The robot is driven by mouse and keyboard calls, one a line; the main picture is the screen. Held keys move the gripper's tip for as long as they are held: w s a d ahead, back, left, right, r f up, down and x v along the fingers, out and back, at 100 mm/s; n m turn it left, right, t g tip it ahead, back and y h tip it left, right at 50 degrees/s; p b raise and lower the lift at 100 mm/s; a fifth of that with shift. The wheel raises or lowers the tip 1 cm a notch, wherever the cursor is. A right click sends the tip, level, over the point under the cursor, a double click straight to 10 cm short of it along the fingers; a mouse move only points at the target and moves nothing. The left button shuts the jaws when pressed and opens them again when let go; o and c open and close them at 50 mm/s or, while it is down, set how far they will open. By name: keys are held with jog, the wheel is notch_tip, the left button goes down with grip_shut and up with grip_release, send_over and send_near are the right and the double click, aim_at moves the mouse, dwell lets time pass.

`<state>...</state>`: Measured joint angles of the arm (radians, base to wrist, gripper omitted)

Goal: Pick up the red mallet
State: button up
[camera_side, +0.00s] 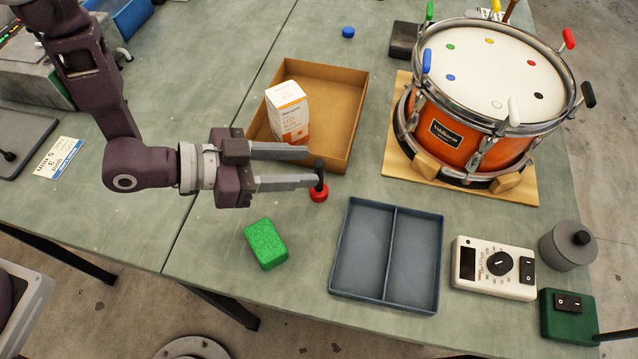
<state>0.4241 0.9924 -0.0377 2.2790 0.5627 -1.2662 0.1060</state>
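A small red-based piece with an upright black handle (319,193) stands on the bench, and it looks like the red mallet. My gripper (313,167) is level above the bench, coming from the left. Its two fingers are apart with a clear gap between them. The black handle is right at the fingertips, close to the nearer finger. I cannot tell whether it touches the finger or sits between the fingers. A red-handled piece (569,38) also stands at the drum's right rim.
A brown tray (349,120) with a white-orange box (288,110) lies behind my gripper. A green block (265,244), a two-part blue-grey tray (340,272) and a meter (494,267) are in front. The orange drum (455,140) stands at right on a wooden board (396,155).

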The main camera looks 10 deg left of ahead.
jog(key=x, duration=0.7)
jog(key=shift+s+f, duration=0.1)
jog(key=shift+f, duration=0.25)
grip_shut()
